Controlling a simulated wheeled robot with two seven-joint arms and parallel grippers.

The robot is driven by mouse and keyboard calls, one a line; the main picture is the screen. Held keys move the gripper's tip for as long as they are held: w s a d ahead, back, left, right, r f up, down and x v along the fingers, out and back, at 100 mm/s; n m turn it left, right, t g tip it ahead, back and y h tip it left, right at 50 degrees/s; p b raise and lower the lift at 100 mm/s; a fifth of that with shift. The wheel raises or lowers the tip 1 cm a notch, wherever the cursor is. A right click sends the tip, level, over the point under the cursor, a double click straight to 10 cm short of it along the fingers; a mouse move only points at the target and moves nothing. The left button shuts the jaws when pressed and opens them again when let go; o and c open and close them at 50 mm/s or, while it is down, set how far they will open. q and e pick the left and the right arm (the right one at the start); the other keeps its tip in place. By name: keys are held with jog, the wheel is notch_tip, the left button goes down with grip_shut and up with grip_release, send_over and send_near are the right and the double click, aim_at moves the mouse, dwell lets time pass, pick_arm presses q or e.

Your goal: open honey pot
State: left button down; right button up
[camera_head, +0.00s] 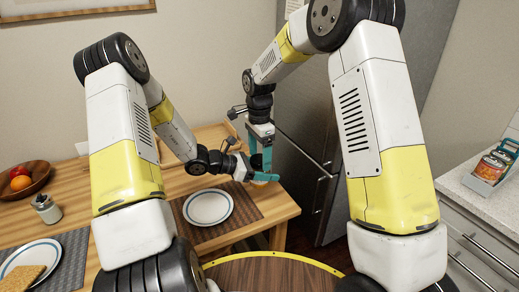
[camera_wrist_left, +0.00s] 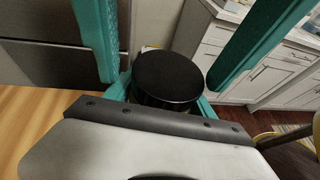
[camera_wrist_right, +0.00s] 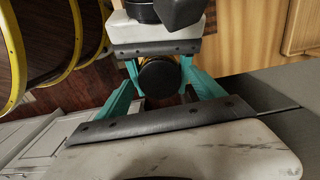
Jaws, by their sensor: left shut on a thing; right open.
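My left gripper (camera_head: 254,176) comes in level from the left and is shut on the pot's body below the lid. My right gripper (camera_head: 260,162) points down from above. Its teal fingers are open, one on each side of the lid. I cannot tell whether they touch it.
A white plate (camera_head: 208,207) on a brown placemat (camera_head: 245,210) lies in front of the grippers. A fruit bowl (camera_head: 27,180), a small jar (camera_head: 46,208) and a plate with toast (camera_head: 30,265) are at the left. A fridge (camera_head: 305,110) stands behind the table; a counter (camera_head: 460,180) is at right.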

jog(key=c, duration=1.5)
jog(key=n, duration=0.3)
jog(key=o, duration=1.5)
jog(key=shift+o, duration=0.2)
